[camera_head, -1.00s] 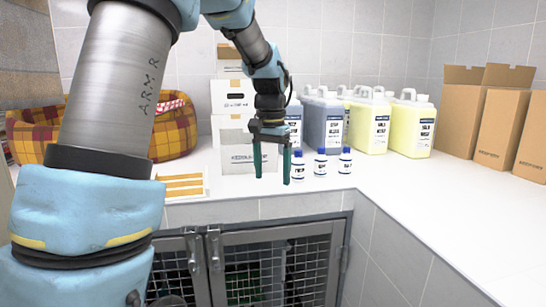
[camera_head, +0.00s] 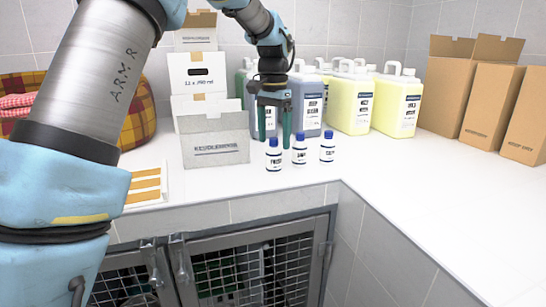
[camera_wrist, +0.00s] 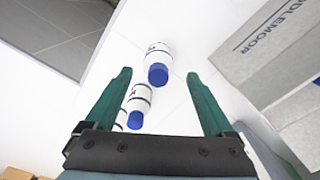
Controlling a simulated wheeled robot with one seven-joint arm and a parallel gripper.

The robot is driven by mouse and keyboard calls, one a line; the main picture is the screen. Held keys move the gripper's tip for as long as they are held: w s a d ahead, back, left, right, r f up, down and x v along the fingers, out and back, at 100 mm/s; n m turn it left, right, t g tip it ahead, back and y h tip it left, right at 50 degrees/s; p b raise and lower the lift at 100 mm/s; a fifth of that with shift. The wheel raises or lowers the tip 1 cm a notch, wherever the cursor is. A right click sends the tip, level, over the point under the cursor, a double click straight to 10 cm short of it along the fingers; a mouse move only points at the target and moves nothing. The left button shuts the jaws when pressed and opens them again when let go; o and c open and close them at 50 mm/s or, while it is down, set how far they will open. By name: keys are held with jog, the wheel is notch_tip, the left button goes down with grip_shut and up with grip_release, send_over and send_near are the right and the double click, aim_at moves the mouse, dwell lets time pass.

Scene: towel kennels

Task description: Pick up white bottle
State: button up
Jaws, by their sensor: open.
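Three small white bottles with blue caps stand in a row near the counter's front edge: a left one (camera_head: 273,157), a middle one (camera_head: 299,150) and a right one (camera_head: 327,148). My gripper (camera_head: 273,140) is open with green fingers pointing down, just behind and above the left bottle. In the wrist view my gripper (camera_wrist: 160,92) has nothing between its fingers. One white bottle (camera_wrist: 157,55) lies ahead between the fingertips, and another (camera_wrist: 139,98) shows nearer the left finger. A third is partly hidden behind that finger.
Grey boxes (camera_head: 213,145) stand left of the bottles. Large jugs, including a yellow one (camera_head: 398,105), stand behind. Brown cartons (camera_head: 490,100) stand at the right. A plaid basket (camera_head: 138,120) is at the left. The white counter (camera_head: 420,185) is clear at front right, above mesh kennel doors (camera_head: 255,270).

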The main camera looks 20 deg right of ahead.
aim_at(274, 154)
jog(key=f, duration=0.2)
jog(key=f+p, duration=0.1)
jog(key=f, duration=0.2)
jog(key=shift+s+a+p, duration=0.1)
jog(key=shift+s+p, duration=0.1)
jog(key=shift+p, duration=0.1)
jog(key=shift+c, duration=0.4)
grip_shut()
